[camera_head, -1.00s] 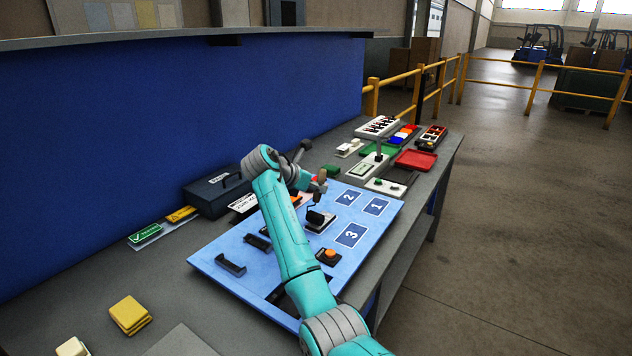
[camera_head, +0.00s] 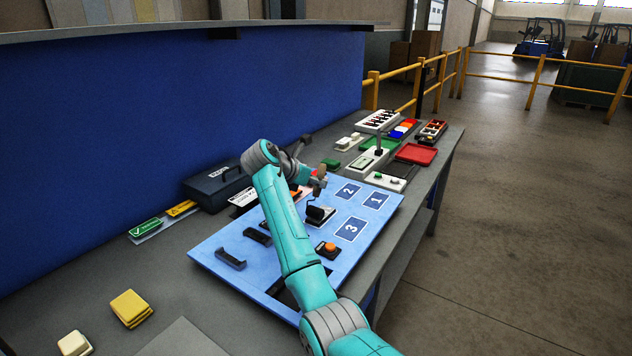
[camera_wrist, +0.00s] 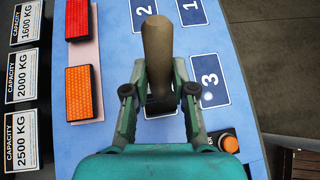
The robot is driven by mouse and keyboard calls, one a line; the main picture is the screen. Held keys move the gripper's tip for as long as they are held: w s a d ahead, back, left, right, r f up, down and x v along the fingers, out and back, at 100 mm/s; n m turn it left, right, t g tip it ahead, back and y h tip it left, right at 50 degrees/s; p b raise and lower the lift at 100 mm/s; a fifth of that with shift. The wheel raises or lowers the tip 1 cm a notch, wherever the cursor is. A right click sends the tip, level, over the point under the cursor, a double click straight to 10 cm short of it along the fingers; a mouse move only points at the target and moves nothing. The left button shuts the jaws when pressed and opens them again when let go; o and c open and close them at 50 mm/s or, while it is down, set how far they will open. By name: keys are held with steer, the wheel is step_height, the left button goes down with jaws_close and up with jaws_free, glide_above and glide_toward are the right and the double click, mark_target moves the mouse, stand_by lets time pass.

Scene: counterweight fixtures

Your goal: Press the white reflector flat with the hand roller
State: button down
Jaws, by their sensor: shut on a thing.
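My gripper (camera_wrist: 158,92) is shut on the hand roller's brown handle (camera_wrist: 157,50), which stands up between the fingers. It also shows over the blue board in the head view (camera_head: 318,182). The dark roller head (camera_head: 316,211) is low over a pale rectangular base on the board; I cannot tell whether they touch. A red reflector (camera_wrist: 77,18) and an orange reflector (camera_wrist: 81,92) lie on a pale strip left of my gripper in the wrist view. I cannot make out a white reflector for certain.
The blue board (camera_head: 215,250) carries labels 1, 2 and 3, dark brackets and an orange button (camera_wrist: 229,143). Capacity plates (camera_wrist: 21,140) line the left in the wrist view. A dark toolbox (camera_head: 215,186) stands behind, and a red tray (camera_head: 416,153) lies at the right.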

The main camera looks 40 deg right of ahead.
steer(key=shift+f, duration=0.45)
stand_by(0.8)
steer(key=shift+r, duration=0.25)
steer(key=shift+r, duration=0.3)
steer(key=shift+w+d, duration=0.1)
steer(key=shift+d, duration=0.1)
steer(key=shift+w+d, duration=0.25)
steer(key=shift+d, duration=0.45)
steer(key=shift+w+d, duration=0.25)
steer(key=shift+d, duration=0.45)
steer(key=shift+f, duration=0.55)
stand_by(1.2)
steer(key=shift+r, duration=0.2)
steer(key=shift+r, duration=0.35)
